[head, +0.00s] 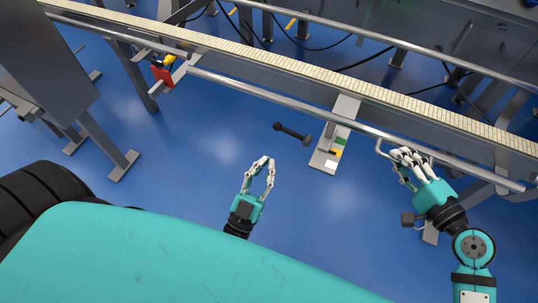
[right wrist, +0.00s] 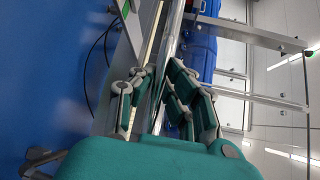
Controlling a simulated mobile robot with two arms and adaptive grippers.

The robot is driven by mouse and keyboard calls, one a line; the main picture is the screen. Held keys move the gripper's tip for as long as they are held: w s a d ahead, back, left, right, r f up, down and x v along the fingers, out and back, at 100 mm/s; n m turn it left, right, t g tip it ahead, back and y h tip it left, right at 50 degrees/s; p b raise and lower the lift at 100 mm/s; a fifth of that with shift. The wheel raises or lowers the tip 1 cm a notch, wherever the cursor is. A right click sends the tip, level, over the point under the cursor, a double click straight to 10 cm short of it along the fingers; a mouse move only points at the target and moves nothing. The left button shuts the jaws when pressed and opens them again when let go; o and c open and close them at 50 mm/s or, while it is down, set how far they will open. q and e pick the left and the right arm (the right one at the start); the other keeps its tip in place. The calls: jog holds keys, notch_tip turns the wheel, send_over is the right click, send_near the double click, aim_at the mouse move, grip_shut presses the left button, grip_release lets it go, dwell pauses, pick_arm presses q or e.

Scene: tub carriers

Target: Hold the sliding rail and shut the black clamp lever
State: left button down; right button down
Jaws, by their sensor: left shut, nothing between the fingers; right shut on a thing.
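The sliding rail (head: 280,101) is a long silver tube running along the near side of the conveyor frame in the head view. The black clamp lever (head: 292,133) is a short dark bar with thicker ends. It points left from a light plate under the rail. My left gripper (head: 264,160) is shut and empty, below and left of the lever and apart from it. My right gripper (head: 395,153) is shut on the rail near its bent end, right of the lever. In the right wrist view its fingers (right wrist: 157,72) are around the silver tube (right wrist: 173,40).
The light plate (head: 345,108) carries small green and yellow patches. A conveyor with a ruler-like strip (head: 240,50) runs behind the rail. A red part (head: 161,76) sits at upper left, and metal legs stand at left (head: 102,155). Blue floor around my left gripper is clear.

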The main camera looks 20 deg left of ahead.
jog(key=c, duration=1.3)
grip_release()
jog(key=shift+f, duration=0.3)
jog(key=shift+c, duration=0.2)
jog(key=shift+r, duration=0.1)
jog(key=v, duration=1.2)
